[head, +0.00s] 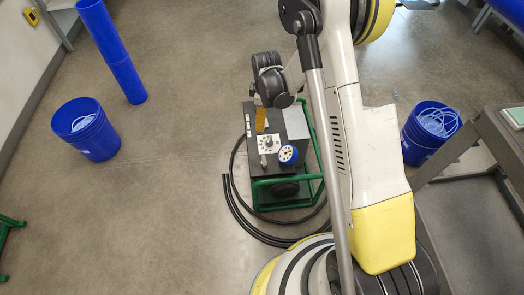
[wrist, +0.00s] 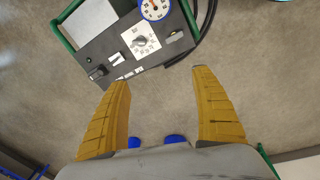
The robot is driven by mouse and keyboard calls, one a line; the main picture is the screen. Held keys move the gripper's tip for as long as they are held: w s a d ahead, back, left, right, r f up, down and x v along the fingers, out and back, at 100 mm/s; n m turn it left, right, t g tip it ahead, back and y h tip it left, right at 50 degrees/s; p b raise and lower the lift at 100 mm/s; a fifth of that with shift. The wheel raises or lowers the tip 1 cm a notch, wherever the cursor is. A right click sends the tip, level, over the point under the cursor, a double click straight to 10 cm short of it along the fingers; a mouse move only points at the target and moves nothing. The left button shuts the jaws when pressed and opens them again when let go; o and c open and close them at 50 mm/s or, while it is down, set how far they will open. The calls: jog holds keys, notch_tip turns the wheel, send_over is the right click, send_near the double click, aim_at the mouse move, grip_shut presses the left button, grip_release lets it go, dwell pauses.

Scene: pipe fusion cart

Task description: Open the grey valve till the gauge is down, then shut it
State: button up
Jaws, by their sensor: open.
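The cart's dark top panel (head: 292,122) shows below my arm in the head view. In the wrist view it carries a blue-rimmed gauge (wrist: 155,9), partly cut off at the top edge; the needle is too small to read. Beside it is a grey knob (wrist: 140,42) on a white marked plate. A small grey lever-like fitting (wrist: 177,38) sits right of that plate; I cannot tell which is the grey valve. My gripper (wrist: 162,78) is open and empty, its yellow fingers spread apart near the panel's edge. Nothing is between them. The gauge also shows in the head view (head: 288,155).
The panel also carries a black fitting (wrist: 96,73) and white labels. A green frame (head: 300,205) surrounds the cart, and black hoses (head: 235,200) curve on the floor. Blue buckets (head: 86,130) stand to both sides. A grey bench (head: 480,130) is at right.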

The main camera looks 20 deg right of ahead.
aim_at(264, 160)
jog(key=f+n+b, duration=0.1)
jog(key=f, duration=0.8)
jog(key=s+f+n+g+b, duration=0.1)
jog(key=f, duration=0.8)
jog(key=s+f+n+b, duration=0.1)
jog(key=f+b, duration=0.1)
jog(key=f, duration=0.8)
jog(key=shift+g, duration=0.3)
jog(key=shift+r, duration=0.1)
jog(key=shift+c, duration=0.2)
jog(key=c, duration=1.1)
